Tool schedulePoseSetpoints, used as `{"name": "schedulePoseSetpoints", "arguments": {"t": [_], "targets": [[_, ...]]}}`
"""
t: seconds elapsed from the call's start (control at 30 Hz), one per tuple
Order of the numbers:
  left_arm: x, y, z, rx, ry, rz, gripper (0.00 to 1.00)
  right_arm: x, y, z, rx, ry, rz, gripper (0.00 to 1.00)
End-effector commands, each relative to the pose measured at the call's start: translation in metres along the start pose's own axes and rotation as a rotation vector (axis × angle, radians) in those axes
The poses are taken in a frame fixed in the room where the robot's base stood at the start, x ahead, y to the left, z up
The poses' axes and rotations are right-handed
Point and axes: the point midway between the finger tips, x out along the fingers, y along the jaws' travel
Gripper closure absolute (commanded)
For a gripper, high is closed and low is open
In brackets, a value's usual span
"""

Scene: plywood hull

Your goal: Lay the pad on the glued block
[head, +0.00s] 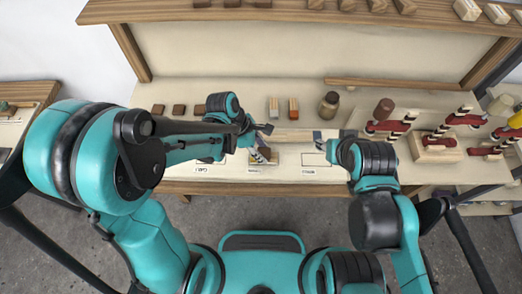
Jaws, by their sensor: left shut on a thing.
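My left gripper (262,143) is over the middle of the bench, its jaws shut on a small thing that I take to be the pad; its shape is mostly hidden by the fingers. Right below the jaws, a low brown wooden block (266,161) lies near the bench's front edge. It may be the glued block; I cannot make out glue on it, nor whether the held thing touches it. My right gripper (324,146) is further right over the bench, partly covered by its own wrist; its jaws are too small to read.
Dark brown blocks (179,110) and two upright pieces, one orange-red (293,108), stand behind. A brown jar (329,105) is at the back centre. Red clamps (388,126) and a wooden stand (436,148) crowd the right. White labels (310,171) mark the bench front.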

Motion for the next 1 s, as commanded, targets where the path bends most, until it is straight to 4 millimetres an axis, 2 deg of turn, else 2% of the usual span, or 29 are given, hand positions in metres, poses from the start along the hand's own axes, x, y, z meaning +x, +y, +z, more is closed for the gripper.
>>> {"name": "schedulePoseSetpoints", "arguments": {"t": [0.27,0.3,0.37,0.63,0.77,0.87,1.0], "targets": [[0.003,0.000,-0.001,0.000,0.000,0.000,0.82,0.003,0.000,0.002,0.000,0.000,0.000,0.60],[0.002,0.000,-0.001,0.000,0.000,0.000,0.54,0.002,0.000,0.001,0.000,0.000,0.000,0.60],[0.002,0.000,0.000,0.000,0.000,0.000,0.42,0.002,0.000,0.001,0.000,0.000,0.000,0.60],[0.001,0.000,0.000,0.000,0.000,0.000,0.42,0.001,0.000,0.001,0.000,0.000,0.000,0.60],[-0.005,0.000,0.002,-0.001,0.000,0.000,0.42,-0.003,0.000,-0.002,0.000,0.000,0.000,0.60],[-0.022,0.000,0.001,-0.003,0.000,0.001,0.42,-0.008,0.000,-0.006,0.000,0.000,0.000,0.60],[-0.054,0.000,0.002,-0.003,0.000,0.001,0.42,-0.017,0.000,-0.013,0.000,0.000,0.000,0.60]]}}
